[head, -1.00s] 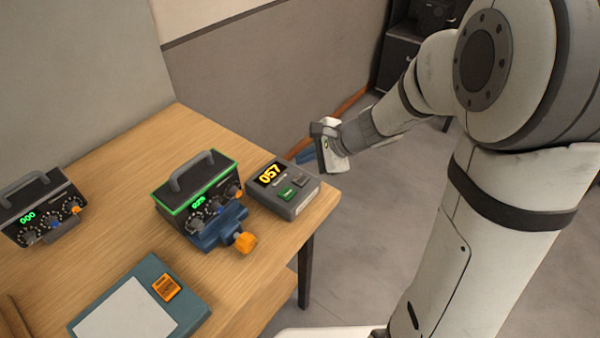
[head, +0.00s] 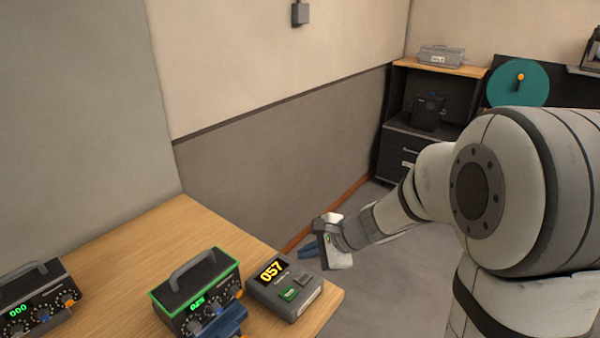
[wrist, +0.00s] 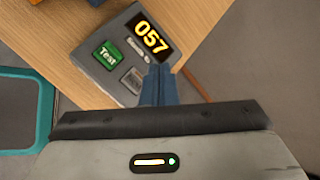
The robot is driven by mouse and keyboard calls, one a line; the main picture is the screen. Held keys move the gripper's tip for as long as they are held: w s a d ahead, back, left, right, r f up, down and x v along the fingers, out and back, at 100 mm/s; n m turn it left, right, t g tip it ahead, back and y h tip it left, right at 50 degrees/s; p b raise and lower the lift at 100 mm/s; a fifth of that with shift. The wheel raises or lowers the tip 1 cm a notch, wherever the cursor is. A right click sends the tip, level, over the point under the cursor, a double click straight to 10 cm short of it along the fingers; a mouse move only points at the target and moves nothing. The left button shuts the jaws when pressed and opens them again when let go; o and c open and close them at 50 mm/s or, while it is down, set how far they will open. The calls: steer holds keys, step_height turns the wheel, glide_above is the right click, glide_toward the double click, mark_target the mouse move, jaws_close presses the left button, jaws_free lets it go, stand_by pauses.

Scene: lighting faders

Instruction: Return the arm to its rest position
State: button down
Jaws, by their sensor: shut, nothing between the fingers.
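My gripper (head: 308,250) is at the right end of the wooden table in the head view, just off its edge and beside the grey display box. Its blue fingers (wrist: 158,86) are together and empty in the wrist view. The arm reaches in from the right, bent, with the gripper pointing left. The grey display box (head: 286,291) reads 057 and has a green Test button (wrist: 108,54) and a grey button. In the wrist view the fingertips overlap the box's near edge; I cannot tell the gap between them.
A green-edged fader box (head: 196,291) with a handle stands left of the display box, with a blue clamp (head: 230,320) at its front. Another fader box (head: 35,295) reading 000 is at far left. The table (head: 130,245) is bare behind them. A dark cabinet (head: 405,143) stands at the back.

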steer(key=s+d+r+n+h, duration=0.2)
steer(key=s+d+n+h, duration=0.2)
steer(key=s, duration=0.5)
steer(key=s+d+r+n+g+h, duration=0.1)
steer(key=s+d+r+n+h, duration=0.2)
steer(key=s+d+n, duration=0.6)
steer(key=shift+s+r+n+h, duration=0.2)
steer(key=shift+s+n+h, duration=0.15)
steer(key=shift+n+h, duration=0.25)
stand_by(1.7)
